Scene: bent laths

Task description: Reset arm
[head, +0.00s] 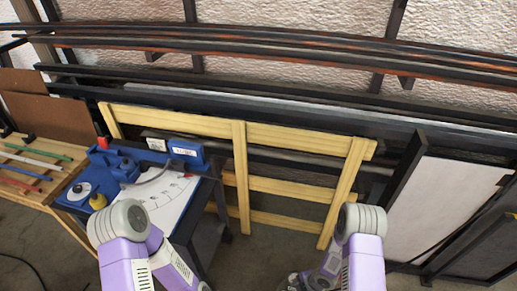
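Both of my arms show in purple and grey at the bottom of the head view, one left of centre and one right of centre. A blue bending machine (125,163) with a red knob, a yellow knob and a white scale plate (158,200) stands on a dark stand behind my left arm. Several thin laths, among them a green lath (38,151) and a white lath (32,161), lie on the wooden bench (50,185) at the left. No lath is seen in my arms.
A yellow wooden frame (240,175) leans behind the machine. Dark rack rails (300,105) run across the back, with long bars (270,48) above them. Framed panels (440,200) lean at the right. Grey floor (270,240) shows between my arms.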

